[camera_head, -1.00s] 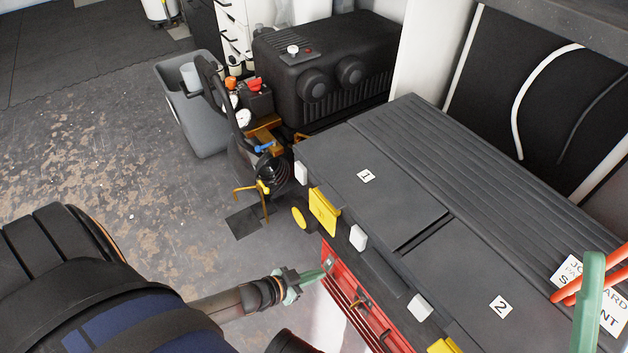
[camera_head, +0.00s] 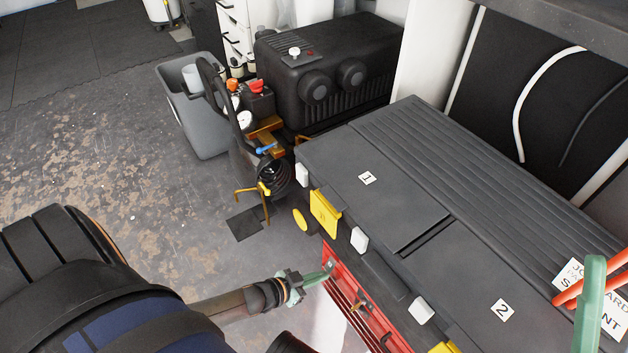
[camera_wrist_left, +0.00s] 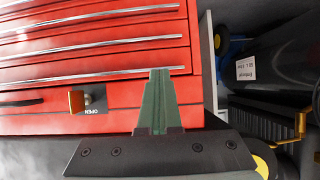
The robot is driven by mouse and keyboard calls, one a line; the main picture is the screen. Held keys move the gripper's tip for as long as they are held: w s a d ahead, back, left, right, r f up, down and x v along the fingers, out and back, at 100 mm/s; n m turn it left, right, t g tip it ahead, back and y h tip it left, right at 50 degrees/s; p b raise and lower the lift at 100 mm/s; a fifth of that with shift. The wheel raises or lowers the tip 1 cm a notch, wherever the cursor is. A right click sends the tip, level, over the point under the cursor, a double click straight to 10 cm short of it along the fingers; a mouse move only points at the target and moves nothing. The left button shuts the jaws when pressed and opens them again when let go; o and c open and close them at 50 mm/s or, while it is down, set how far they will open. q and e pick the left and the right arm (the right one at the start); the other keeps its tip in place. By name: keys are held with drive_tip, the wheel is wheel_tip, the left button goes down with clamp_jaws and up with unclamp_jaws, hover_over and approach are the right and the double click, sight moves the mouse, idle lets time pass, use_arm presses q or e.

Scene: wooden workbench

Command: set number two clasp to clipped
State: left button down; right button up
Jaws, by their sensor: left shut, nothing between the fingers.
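A dark grey case with two lids has a lid marked 1 (camera_head: 385,195) and a lid marked 2 (camera_head: 475,285). A yellow clasp (camera_head: 324,212) sits on the front edge by lid 1. The number two clasp (camera_head: 443,347), also yellow, is by lid 2, cut off by the bottom edge of the head view; I cannot tell its position. My left gripper (camera_head: 326,272) is shut and empty, left of the number two clasp and apart from it. In the left wrist view its green fingers (camera_wrist_left: 158,75) are in front of red drawers.
The red drawer cabinet (camera_head: 345,290) is below the case. White blocks (camera_head: 359,239) line the case's front edge. A black compressor (camera_head: 270,175) and grey bin (camera_head: 195,125) stand behind. A green upright object (camera_head: 592,300) and red-orange rods (camera_head: 610,285) are at right.

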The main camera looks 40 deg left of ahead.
use_arm(q)
drive_tip(key=shift+r+p, duration=0.8)
use_arm(e)
drive_tip(key=shift+r, duration=0.85)
drive_tip(key=shift+d, duration=0.1)
